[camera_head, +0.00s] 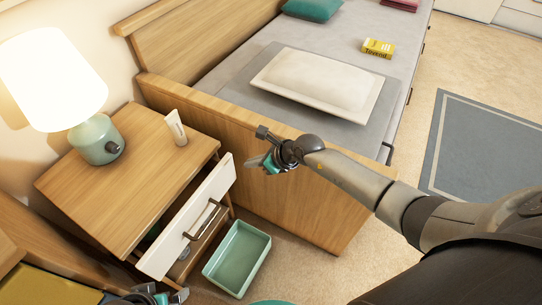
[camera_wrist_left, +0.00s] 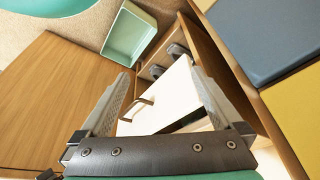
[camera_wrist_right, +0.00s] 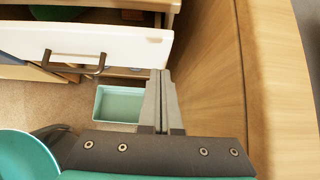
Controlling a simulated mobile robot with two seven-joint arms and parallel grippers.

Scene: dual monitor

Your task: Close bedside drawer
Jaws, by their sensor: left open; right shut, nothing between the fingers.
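The bedside table (camera_head: 120,185) has its top drawer (camera_head: 190,225) pulled out, with a white front and a dark bar handle (camera_head: 203,218). My right gripper (camera_head: 256,161) is shut and empty, a little right of the drawer front's right end. In the right wrist view its closed fingers (camera_wrist_right: 160,76) point toward the right end of the white front (camera_wrist_right: 100,40); contact cannot be told. My left gripper (camera_head: 158,295) is at the bottom edge of the head view, mostly cut off. In the left wrist view its open fingers (camera_wrist_left: 158,72) frame the white drawer front (camera_wrist_left: 165,95), nothing between them.
A lit lamp (camera_head: 94,140) and a white tube (camera_head: 175,128) stand on the table. A green bin (camera_head: 238,257) sits on the floor in front of it. The bed's wooden end panel (camera_head: 300,195) stands close on the right. A yellow-topped piece (camera_head: 50,287) is at lower left.

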